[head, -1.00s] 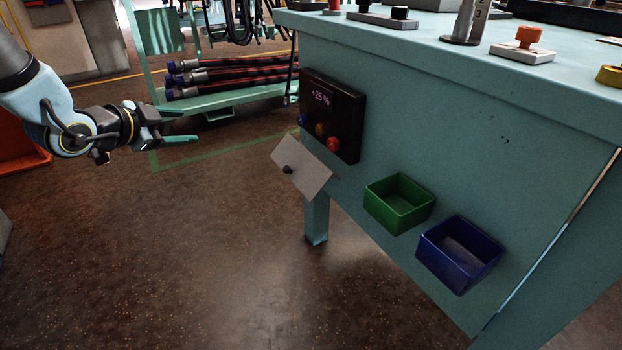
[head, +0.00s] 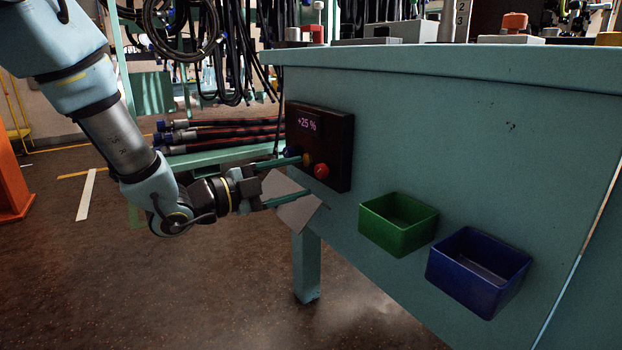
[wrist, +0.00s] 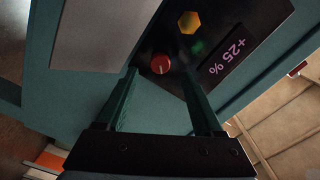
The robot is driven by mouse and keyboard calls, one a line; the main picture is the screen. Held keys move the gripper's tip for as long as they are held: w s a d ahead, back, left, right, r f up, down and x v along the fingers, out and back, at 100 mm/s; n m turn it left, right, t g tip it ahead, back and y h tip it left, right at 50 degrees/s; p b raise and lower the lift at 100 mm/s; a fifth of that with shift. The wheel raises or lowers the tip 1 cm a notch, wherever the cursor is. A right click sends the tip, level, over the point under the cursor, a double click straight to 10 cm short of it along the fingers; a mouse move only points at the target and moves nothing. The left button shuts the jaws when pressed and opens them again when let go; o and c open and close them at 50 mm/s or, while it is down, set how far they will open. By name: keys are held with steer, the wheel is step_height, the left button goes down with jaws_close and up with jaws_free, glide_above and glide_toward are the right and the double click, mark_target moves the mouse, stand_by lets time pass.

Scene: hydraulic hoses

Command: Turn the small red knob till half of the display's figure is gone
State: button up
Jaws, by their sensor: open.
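The red knob (head: 321,170) sits low on the dark control box on the bench's side. In the wrist view the red knob (wrist: 160,64) has a pale mark line. The display (head: 307,124) above reads "+25 %"; it also shows in the wrist view (wrist: 224,55). My gripper (head: 304,175) is open, its two green fingers pointing at the box. In the wrist view the fingers of my gripper (wrist: 159,70) lie left and right of the red knob, which is between their tips in the picture. I cannot tell whether they touch it.
A yellow knob (wrist: 189,22) is close beside the red one. A grey tilted plate (head: 298,214) is below the box, partly behind my gripper. A green bin (head: 398,238) and a blue bin (head: 470,290) hang to the right. Hoses lie on a rack (head: 205,158) behind.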

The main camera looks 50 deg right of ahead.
mark_target(317, 172)
steer(key=shift+x, duration=2.15)
jaws_close()
